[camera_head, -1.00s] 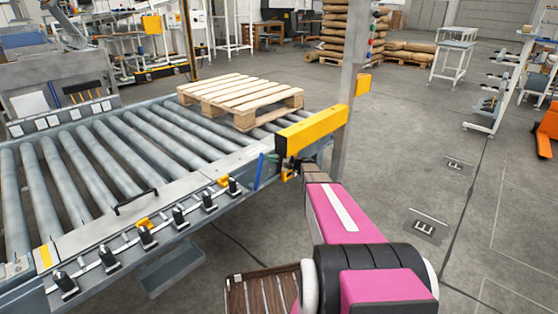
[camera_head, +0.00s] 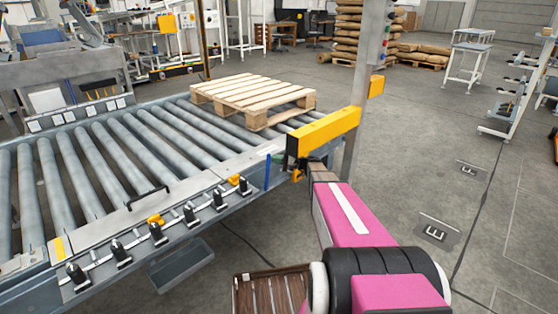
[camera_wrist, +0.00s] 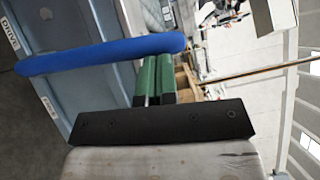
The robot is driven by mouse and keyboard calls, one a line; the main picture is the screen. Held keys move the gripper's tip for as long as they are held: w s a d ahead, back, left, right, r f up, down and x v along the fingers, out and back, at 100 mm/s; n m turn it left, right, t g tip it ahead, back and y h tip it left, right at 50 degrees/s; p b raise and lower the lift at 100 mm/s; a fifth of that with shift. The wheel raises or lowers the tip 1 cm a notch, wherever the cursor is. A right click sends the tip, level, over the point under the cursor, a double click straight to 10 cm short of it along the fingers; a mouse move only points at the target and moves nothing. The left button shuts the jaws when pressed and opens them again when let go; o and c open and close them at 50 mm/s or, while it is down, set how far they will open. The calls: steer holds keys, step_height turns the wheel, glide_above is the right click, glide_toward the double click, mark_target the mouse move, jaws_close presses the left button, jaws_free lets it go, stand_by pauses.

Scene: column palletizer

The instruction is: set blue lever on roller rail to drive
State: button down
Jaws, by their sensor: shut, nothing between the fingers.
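The blue lever (camera_head: 267,171) stands nearly upright at the near side of the roller rail, left of my gripper. In the wrist view the blue lever (camera_wrist: 100,53) crosses the picture beside a grey-blue plate, its free end just beyond my fingertips. A DRIVE label (camera_wrist: 10,34) and a FREE label (camera_wrist: 49,107) lie on either side of it; its end is nearer DRIVE. My gripper (camera_wrist: 158,66) is shut and empty, its green fingers together. The fingertips meet the lever's edge in the picture; contact is not certain. The head view mostly hides the fingers.
A yellow bar (camera_head: 328,130) sits just above my gripper, beside a grey post (camera_head: 361,100). A wooden pallet (camera_head: 253,98) rests on the rollers (camera_head: 110,160). Several black clamps (camera_head: 189,216) line the rail's near edge.

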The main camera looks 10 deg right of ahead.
steer(key=s+a+n+h, duration=0.2)
steer(key=s+a+n, duration=0.1)
steer(key=s+a, duration=0.4)
steer(key=shift+a+f+n+g+h, duration=0.3)
steer(key=shift+a+n+g, duration=0.1)
steer(key=shift+a, duration=0.95)
steer(key=shift+s+a, duration=0.1)
steer(key=v, duration=0.8)
steer(key=shift+w, duration=0.3)
steer(key=shift+r, duration=0.1)
